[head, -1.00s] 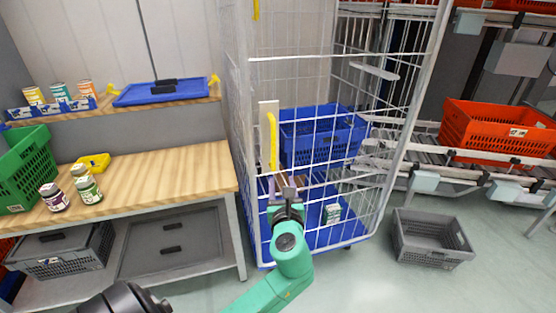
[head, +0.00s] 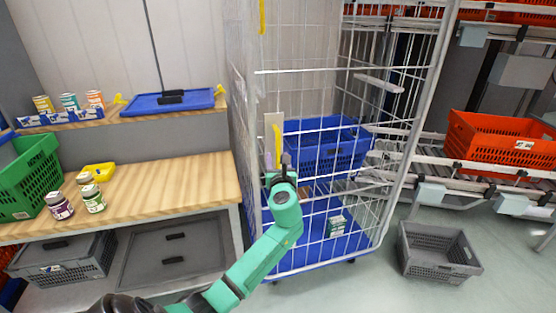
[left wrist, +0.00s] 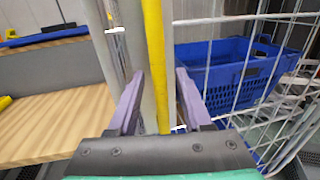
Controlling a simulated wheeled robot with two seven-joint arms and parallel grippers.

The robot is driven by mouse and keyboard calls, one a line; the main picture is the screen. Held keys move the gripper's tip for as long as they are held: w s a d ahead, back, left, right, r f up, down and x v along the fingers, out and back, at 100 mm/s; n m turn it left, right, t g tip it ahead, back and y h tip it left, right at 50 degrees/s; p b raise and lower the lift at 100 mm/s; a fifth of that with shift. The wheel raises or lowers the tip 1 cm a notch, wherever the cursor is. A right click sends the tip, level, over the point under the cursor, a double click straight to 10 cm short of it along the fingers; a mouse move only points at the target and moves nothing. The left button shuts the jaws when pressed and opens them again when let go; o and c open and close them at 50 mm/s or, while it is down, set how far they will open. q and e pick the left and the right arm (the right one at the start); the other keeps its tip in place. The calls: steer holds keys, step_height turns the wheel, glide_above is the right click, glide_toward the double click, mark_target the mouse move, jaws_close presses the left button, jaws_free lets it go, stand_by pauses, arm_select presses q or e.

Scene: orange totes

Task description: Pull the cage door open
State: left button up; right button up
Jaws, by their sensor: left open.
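The cage (head: 345,72) is a tall wire roll cage with a blue base, and its mesh front faces me. A yellow handle bar (head: 277,146) runs upright on a pale plate at the left edge of the cage door. In the left wrist view the yellow bar (left wrist: 155,60) stands upright between the two purple fingers. My left gripper (left wrist: 158,92) is open, with one finger on each side of the bar and a gap to them. In the head view my left gripper (head: 284,162) is at the lower part of the handle, mostly hidden by its arm. My right gripper is not seen.
A blue crate (head: 322,160) and a small box (head: 336,226) are inside the cage. A wooden bench (head: 170,185) with jars stands close at left. A grey crate (head: 436,268) lies on the floor at right, before a rack with an orange tote (head: 485,150).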

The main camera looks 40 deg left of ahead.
arm_select(q)
jaws_close()
stand_by(1.4)
